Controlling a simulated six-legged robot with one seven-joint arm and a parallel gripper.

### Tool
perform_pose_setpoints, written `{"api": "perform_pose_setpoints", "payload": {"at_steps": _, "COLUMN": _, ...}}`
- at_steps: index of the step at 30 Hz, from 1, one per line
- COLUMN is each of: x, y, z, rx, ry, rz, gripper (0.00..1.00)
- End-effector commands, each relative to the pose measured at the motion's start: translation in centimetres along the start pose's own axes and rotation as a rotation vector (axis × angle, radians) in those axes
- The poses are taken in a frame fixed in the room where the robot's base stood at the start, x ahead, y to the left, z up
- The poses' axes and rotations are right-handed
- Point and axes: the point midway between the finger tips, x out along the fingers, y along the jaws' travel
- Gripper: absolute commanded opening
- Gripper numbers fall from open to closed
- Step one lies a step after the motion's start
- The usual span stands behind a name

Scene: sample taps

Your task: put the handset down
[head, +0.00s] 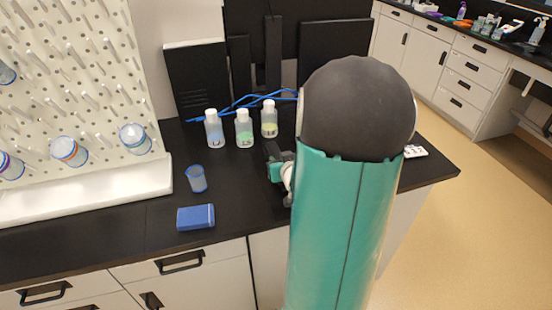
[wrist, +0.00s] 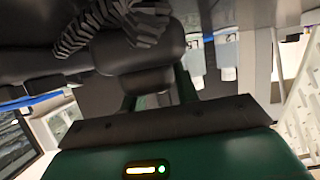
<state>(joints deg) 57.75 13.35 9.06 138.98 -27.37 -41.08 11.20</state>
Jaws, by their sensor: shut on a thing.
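My gripper (head: 276,168) is just left of my teal forearm in the head view, over the black bench. In the wrist view, it is shut on a dark, rounded block (wrist: 140,62), which I take to be the handset. A black ribbed piece shows above that block. In the head view the handset is mostly hidden by my arm and gripper, so I cannot tell whether it touches the bench.
Several capped bottles (head: 244,128) stand behind my gripper. A blue cup (head: 196,179) and blue box (head: 196,217) are to the left. A white pegboard rack (head: 85,95) stands at far left. A small white item (head: 415,151) lies right of my arm. Bench front is fairly clear.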

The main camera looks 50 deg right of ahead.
Motion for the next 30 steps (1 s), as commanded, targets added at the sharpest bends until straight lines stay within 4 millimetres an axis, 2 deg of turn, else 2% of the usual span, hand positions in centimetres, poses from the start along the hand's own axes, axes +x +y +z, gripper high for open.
{"api": "perform_pose_setpoints", "payload": {"at_steps": 26, "x": 0.3, "y": 0.3, "z": 1.5, "rx": -0.001, "ry": 0.001, "rz": 0.001, "gripper": 0.04}}
{"api": "perform_pose_setpoints", "payload": {"at_steps": 27, "x": 0.3, "y": 0.3, "z": 1.5, "rx": -0.001, "ry": -0.001, "rz": 0.001, "gripper": 0.36}}
{"api": "perform_pose_setpoints", "payload": {"at_steps": 30, "x": 0.4, "y": 0.3, "z": 1.5, "rx": -0.001, "ry": -0.001, "rz": 0.001, "gripper": 0.52}}
